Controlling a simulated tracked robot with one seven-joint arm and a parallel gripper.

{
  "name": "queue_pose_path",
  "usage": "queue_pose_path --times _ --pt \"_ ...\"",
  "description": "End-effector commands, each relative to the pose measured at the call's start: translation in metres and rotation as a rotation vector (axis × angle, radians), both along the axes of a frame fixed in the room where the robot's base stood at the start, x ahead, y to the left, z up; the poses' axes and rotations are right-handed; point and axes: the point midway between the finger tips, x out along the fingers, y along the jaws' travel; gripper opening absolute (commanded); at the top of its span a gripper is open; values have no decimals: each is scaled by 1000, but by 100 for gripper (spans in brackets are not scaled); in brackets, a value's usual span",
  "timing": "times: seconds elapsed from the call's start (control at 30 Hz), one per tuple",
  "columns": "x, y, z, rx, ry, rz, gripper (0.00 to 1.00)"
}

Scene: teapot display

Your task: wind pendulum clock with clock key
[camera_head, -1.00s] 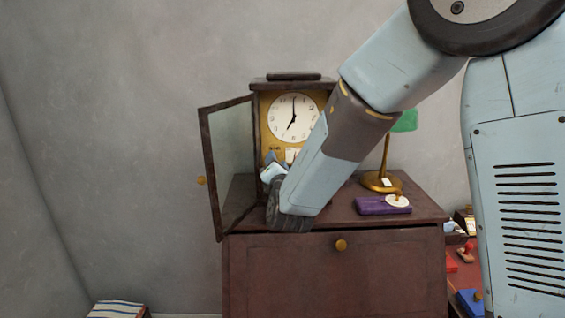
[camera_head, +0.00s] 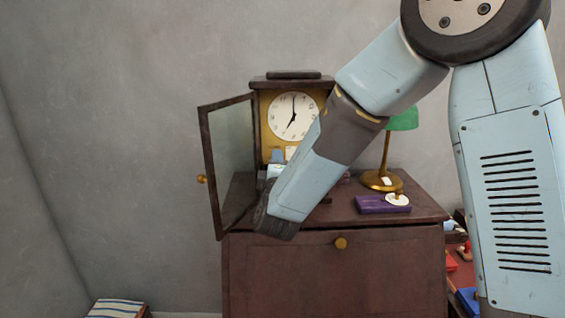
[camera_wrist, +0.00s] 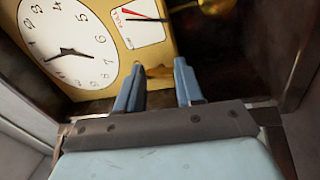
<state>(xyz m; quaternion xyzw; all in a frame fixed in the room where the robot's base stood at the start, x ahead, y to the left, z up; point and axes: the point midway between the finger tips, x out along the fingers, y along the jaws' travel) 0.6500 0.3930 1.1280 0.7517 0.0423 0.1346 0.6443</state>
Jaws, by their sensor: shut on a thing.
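The pendulum clock (camera_head: 264,115) stands on the dark wooden cabinet with its glass door (camera_head: 232,150) swung open to the left. My gripper (camera_wrist: 158,82) is at the clock's gold front plate, below the gauge. It is shut on a small brass piece, apparently the clock key (camera_wrist: 158,72), mostly hidden between the blue fingertips. I cannot tell whether the key sits in the winding hole. In the head view my forearm partly covers the gripper (camera_head: 277,158) and lower clock.
A brass lamp with a green shade (camera_head: 404,119) stands right of the clock. A striped item (camera_head: 117,309) is at lower left.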

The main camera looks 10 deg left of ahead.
Motion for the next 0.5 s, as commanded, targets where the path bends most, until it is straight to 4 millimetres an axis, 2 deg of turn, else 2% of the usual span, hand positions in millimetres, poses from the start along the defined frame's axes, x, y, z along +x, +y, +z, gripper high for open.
queue_pose_path --times 0.23,0.5 --pt "2 0 2 136 26 -5 6" --pt "2 0 3 203 40 -5 6"
